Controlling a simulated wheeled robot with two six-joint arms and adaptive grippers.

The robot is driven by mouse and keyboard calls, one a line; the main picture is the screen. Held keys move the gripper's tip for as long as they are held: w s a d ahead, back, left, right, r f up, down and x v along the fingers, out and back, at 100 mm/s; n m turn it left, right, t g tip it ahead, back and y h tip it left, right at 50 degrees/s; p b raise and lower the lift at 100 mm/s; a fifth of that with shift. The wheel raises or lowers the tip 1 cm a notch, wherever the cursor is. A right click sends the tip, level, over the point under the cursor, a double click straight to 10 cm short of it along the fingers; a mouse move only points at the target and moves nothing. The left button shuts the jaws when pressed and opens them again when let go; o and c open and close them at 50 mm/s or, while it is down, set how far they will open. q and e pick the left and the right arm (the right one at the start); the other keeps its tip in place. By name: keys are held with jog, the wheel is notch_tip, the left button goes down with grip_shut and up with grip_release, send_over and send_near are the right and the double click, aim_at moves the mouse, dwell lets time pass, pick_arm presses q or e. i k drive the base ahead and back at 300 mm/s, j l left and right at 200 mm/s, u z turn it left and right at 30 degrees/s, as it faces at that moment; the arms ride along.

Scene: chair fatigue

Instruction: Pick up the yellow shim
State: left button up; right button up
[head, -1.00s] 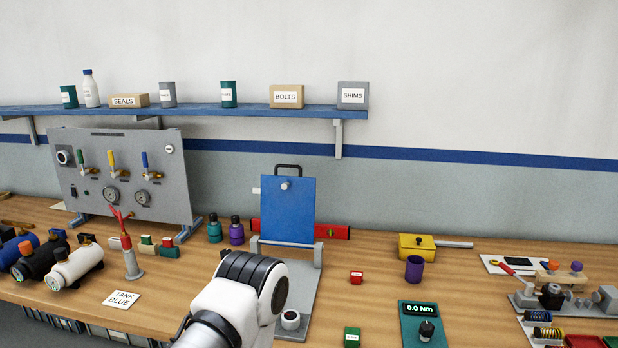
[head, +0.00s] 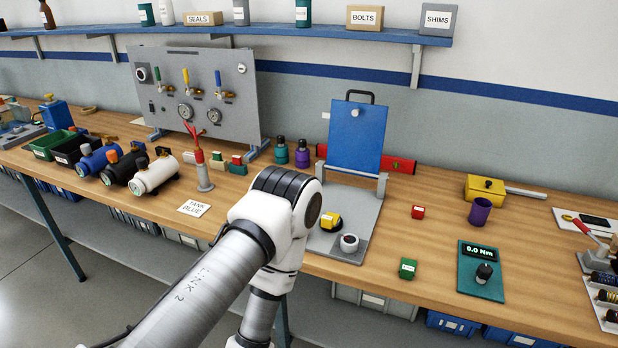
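A small yellow block with a pale label (head: 331,219), which looks like the yellow shim, sits on the grey base plate of the blue-panelled stand, just right of my arm's white elbow. Its lower edge looks dark, and I cannot tell why. A red block (head: 418,212) and a green block (head: 407,268) of similar size stand apart on the bench to its right. One of my arms comes up from the lower left, bends at the elbow and goes back down out of frame. Neither gripper shows.
The blue-panelled stand (head: 355,137) rises behind the yellow block, and a white-topped round part (head: 349,242) is close on its right. A torque tester (head: 482,270) and purple cup (head: 480,210) stand farther right. Small tanks (head: 154,176) and a red-topped post (head: 202,170) stand left.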

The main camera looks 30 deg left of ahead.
aim_at(330, 220)
jog(key=i+u, duration=0.1)
jog(key=u, duration=0.65)
